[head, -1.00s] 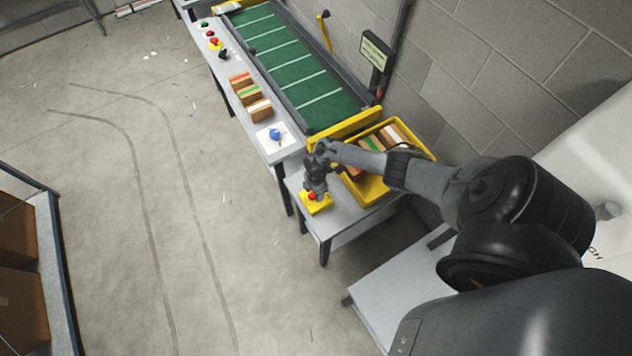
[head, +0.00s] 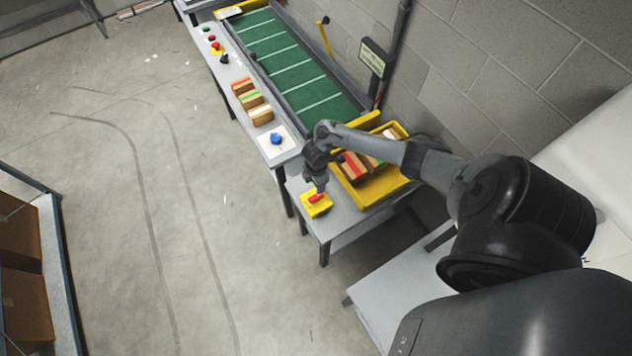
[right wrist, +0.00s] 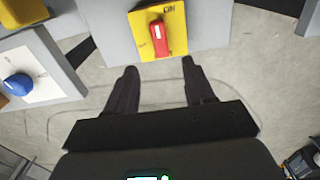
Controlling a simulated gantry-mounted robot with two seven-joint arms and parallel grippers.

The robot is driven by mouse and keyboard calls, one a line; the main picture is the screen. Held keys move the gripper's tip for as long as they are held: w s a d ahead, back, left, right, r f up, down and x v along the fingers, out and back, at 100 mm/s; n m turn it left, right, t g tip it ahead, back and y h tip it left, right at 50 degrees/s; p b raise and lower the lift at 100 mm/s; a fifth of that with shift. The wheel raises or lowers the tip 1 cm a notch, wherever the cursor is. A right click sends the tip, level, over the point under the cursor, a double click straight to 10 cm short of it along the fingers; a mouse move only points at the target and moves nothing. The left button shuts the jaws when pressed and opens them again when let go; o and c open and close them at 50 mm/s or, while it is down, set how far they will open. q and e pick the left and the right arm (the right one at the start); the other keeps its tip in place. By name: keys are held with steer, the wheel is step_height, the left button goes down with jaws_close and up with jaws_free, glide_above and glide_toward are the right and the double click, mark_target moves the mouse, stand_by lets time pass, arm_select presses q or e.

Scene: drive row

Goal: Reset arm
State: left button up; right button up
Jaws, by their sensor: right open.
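My right gripper (right wrist: 160,85) is open and empty in the right wrist view, its two dark fingers apart. In that view the yellow plate with "ON" lettering (right wrist: 176,17) and its red handle (right wrist: 158,38) lie just beyond the fingertips, not between them. In the head view my right arm comes in from the right, and its gripper (head: 317,184) hangs above the yellow plate (head: 318,210) on the grey table's front corner. The red handle (head: 317,198) shows just below the gripper. My left gripper is not in view.
A yellow bin (head: 377,201) with several boxes stands right beside the gripper, under my forearm. A blue knob (head: 276,138) on a white plate, several boxes and a green conveyor (head: 294,72) lie farther back. The floor to the left is open.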

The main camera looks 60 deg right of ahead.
steer(key=shift+s, duration=0.1)
steer(key=s+a+f+g+y+p, duration=0.2)
steer(key=s+a+f, duration=0.3)
steer(key=s+a, duration=0.65)
steer(key=s+a+r+m+t+p, duration=0.1)
steer(key=a+r+t, duration=0.15)
steer(key=a, duration=0.55)
steer(key=s+a+r+t+p, duration=0.1)
steer(key=s+a+r, duration=0.1)
steer(key=a+r, duration=0.35)
steer(key=w+d+r+m+t+h+p, duration=0.1)
steer(key=r+m, duration=0.7)
steer(key=r, duration=1.6)
steer(key=shift+w+r+m+t+h, duration=0.35)
steer(key=shift+w+t, duration=0.2)
steer(key=shift+w, duration=0.6)
